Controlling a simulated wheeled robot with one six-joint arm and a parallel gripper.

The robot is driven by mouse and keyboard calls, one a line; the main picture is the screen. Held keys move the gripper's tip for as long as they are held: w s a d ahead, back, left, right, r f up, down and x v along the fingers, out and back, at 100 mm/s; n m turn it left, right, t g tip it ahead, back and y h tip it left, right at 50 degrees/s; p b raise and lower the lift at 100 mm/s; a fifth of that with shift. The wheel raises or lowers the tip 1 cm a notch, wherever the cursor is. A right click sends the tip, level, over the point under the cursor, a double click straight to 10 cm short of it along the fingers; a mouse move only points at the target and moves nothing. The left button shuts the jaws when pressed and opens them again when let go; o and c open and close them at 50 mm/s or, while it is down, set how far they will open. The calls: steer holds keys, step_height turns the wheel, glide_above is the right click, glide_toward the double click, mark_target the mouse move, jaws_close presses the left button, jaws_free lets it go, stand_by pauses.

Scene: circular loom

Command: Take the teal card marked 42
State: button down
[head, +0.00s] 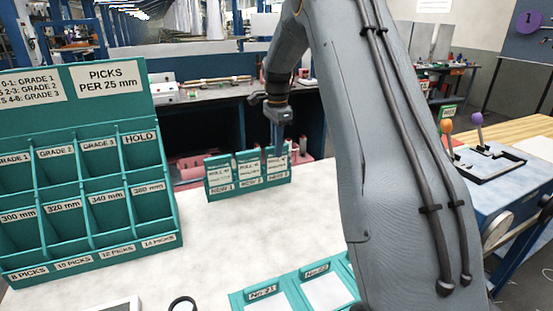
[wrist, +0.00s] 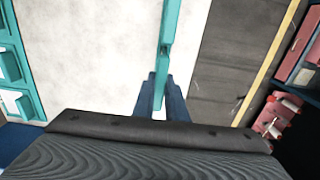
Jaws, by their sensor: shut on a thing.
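A small teal rack (head: 222,190) stands on the white tabletop, with several slots holding cards with white labels. The left card reads roughly "ROLL 4" with an unclear last digit; I cannot make out a 42. My gripper (head: 279,150) reaches down from above at the rack's right end. It is shut on the rightmost teal card (head: 284,163), whose number is partly hidden by a finger. In the wrist view, the blue fingers (wrist: 160,85) close on a thin teal edge (wrist: 165,48). The card still appears to be in its slot.
A large teal sorting rack (head: 80,120) stands at the left. Teal trays (head: 290,292) with white sheets lie at the table's front. A machine with two levers (head: 478,150) is at the right. The white tabletop (head: 240,235) between is clear.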

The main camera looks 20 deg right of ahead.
steer(key=shift+r, duration=0.2)
steer(key=shift+r+p, duration=0.3)
steer(key=shift+p, duration=0.05)
steer(key=shift+r, duration=0.25)
steer(key=shift+r+p, duration=1.9)
steer(key=shift+r, duration=1.15)
